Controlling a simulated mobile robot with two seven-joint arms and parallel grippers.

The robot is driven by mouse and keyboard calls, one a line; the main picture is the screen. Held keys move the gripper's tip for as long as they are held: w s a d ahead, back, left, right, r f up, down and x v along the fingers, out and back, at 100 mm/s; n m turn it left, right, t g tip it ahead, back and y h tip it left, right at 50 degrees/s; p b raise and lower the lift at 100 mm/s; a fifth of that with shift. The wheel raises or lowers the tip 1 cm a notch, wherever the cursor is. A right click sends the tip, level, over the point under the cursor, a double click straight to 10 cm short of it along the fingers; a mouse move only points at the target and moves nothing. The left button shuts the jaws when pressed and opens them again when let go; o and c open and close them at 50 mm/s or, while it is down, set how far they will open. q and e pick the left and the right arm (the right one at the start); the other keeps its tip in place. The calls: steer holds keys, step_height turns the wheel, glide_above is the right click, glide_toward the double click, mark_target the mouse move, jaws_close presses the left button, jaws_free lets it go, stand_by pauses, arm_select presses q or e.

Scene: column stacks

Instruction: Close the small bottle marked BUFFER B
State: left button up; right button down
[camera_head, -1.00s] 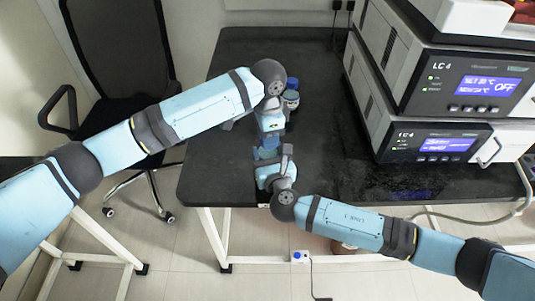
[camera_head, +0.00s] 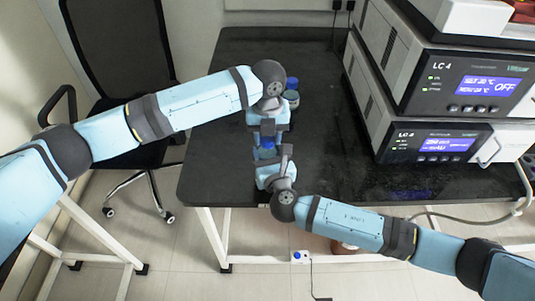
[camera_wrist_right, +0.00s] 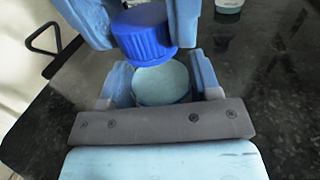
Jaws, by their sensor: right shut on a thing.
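In the right wrist view a small bottle (camera_wrist_right: 162,82) shows its round pale top between the fingers of my right gripper (camera_wrist_right: 160,88), which is shut on it. No label can be read. A ribbed blue cap (camera_wrist_right: 143,34) sits between the fingers of my left gripper (camera_wrist_right: 140,25), which looks shut on it. The cap is slightly tilted, just above the bottle's far edge; whether they touch is unclear. In the head view the left gripper (camera_head: 267,138) is over the right gripper (camera_head: 270,165), and the bottle is mostly hidden between them.
A blue-capped bottle (camera_head: 291,83) and a second container (camera_head: 291,98) stand behind the left gripper on the black table (camera_head: 330,165). Stacked LC 4 instruments (camera_head: 437,143) fill the table's right side. A chair (camera_head: 125,60) is at the left.

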arm_select(q)
steer(key=o, duration=0.3)
steer(key=shift+o, duration=0.2)
steer(key=shift+r, duration=0.15)
steer(key=shift+r, duration=2.15)
steer(key=shift+c, duration=0.4)
